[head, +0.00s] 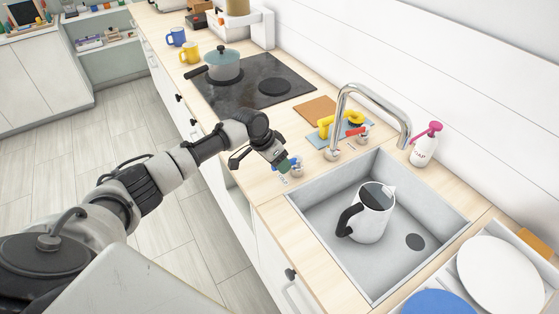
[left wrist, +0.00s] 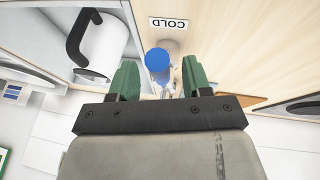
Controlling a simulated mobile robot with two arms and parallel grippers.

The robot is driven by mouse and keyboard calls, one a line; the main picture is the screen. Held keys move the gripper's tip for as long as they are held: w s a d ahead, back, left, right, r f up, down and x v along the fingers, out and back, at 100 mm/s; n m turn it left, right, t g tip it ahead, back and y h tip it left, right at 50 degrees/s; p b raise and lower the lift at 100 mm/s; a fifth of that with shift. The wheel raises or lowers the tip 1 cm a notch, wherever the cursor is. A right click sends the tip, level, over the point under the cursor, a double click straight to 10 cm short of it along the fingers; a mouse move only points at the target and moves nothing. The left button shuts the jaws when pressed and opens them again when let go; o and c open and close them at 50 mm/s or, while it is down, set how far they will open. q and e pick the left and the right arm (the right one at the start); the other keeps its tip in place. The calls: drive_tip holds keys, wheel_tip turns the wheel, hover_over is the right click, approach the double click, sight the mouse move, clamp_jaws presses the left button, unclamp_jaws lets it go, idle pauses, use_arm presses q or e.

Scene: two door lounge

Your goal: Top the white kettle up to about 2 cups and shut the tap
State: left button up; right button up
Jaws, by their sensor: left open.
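The white kettle (head: 370,218), with a black handle and dark lid, stands upright in the grey sink (head: 334,257). It also shows in the left wrist view (left wrist: 108,48). The chrome tap (head: 341,105) arches over the sink; I see no water stream. A red handle (head: 363,132) is by its base. A blue handle (left wrist: 157,61) sits beside a "COLD" label (left wrist: 169,23). My left gripper (head: 285,166) is open, its green fingertips on either side of the blue handle in the wrist view (left wrist: 159,75); contact cannot be told. My right gripper is out of view.
A pink-topped soap bottle (head: 425,146) stands behind the sink. White plates (head: 500,274) and a blue plate (head: 437,303) are at the right. A yellow item (head: 340,122) lies on a blue cloth behind the taps. A pot (head: 224,66) stands on the dark hob (head: 262,93).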

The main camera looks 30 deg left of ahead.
use_arm(q)
drive_tip(key=shift+w+d+f, duration=0.1)
drive_tip(key=shift+d+f, duration=0.05)
drive_tip(key=shift+f, duration=0.25)
drive_tip(key=shift+c, duration=0.5)
